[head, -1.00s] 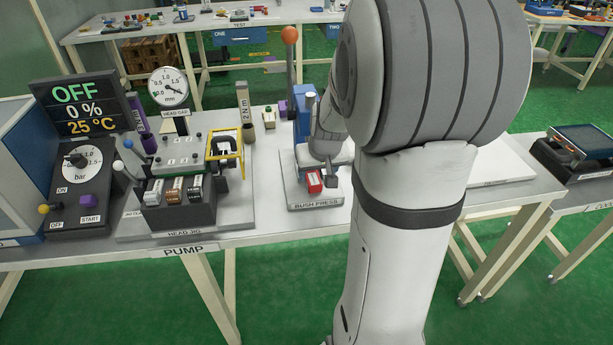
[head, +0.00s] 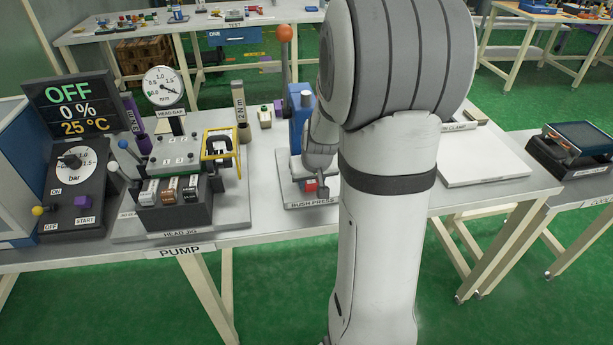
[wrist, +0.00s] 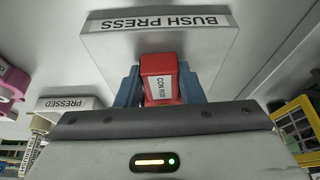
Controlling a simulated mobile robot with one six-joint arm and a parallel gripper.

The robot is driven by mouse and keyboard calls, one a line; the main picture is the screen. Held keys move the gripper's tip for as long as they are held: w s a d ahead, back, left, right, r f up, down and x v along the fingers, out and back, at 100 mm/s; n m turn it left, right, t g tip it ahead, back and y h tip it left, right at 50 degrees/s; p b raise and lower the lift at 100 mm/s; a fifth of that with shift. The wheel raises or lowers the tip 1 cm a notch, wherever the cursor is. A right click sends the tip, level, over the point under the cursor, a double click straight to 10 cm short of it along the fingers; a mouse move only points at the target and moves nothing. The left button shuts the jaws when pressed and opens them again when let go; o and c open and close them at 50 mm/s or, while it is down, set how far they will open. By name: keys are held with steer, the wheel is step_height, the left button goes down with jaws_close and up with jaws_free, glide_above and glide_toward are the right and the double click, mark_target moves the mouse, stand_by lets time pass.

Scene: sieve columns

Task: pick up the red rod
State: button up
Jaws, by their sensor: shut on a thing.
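The red rod (wrist: 160,78) is a red block with a white label reading CON ROD. In the wrist view it sits between the two blue fingers of my gripper (wrist: 160,90), which are shut on its sides. In the head view a small part of the red rod (head: 311,185) shows at the front of the bush press plate (head: 298,204), with my gripper (head: 318,188) at it. My arm hides much of the press. I cannot tell whether the rod touches the plate.
The blue bush press column (head: 298,125) with its orange-knobbed lever (head: 285,33) stands close behind my gripper. The head jig (head: 178,205) with levers is to the left. A pale plate (head: 485,165) lies to the right. The table front edge is near.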

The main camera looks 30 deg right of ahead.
steer(key=c, duration=0.5)
steer(key=shift+c, duration=0.2)
